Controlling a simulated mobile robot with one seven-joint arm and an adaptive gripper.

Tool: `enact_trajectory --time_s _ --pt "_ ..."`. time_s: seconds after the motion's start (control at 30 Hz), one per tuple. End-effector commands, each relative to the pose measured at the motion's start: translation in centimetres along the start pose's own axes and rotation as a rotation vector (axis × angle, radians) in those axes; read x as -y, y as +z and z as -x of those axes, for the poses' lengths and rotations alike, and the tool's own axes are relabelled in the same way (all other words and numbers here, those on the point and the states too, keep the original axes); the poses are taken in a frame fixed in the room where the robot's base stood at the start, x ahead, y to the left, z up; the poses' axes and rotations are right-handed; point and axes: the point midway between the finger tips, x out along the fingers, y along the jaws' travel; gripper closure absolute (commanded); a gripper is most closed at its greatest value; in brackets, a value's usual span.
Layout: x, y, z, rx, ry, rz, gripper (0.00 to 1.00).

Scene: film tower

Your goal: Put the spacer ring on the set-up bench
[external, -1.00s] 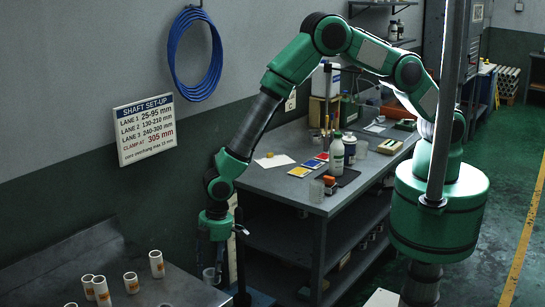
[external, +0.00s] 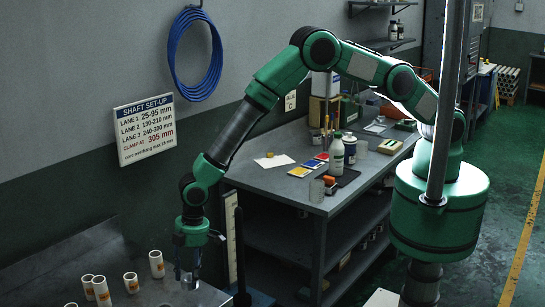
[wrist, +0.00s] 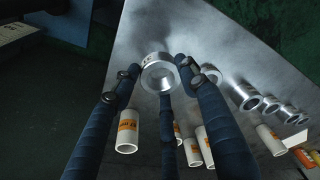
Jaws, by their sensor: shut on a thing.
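The spacer ring, a short silver metal ring with a dark marking, sits between my fingers in the wrist view (wrist: 158,76). My gripper (wrist: 157,68) is shut on it. In the external view, my gripper (external: 189,266) points down over the right part of the grey metal set-up bench (external: 75,266), with the ring low at its fingertips. The bench surface (wrist: 210,38) fills much of the wrist view behind the ring. I cannot tell whether the ring touches the bench or hangs just above it.
Several white tubes with orange labels (external: 156,264) stand on the bench left of my gripper; one shows near my left finger (wrist: 128,132). Several silver rings (wrist: 245,97) lie to the right in the wrist view. A workbench with bottles (external: 336,155) stands farther back.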

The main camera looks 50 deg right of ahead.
Motion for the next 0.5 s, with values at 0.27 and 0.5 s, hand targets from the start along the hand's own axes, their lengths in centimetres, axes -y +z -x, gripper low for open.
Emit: enact_trajectory --time_s 0.27,0.5 --pt "0.0 0.4 -2.1 0.002 -0.001 0.0 0.85" --pt "0.0 0.5 -3.4 0.0 0.0 0.0 0.85"
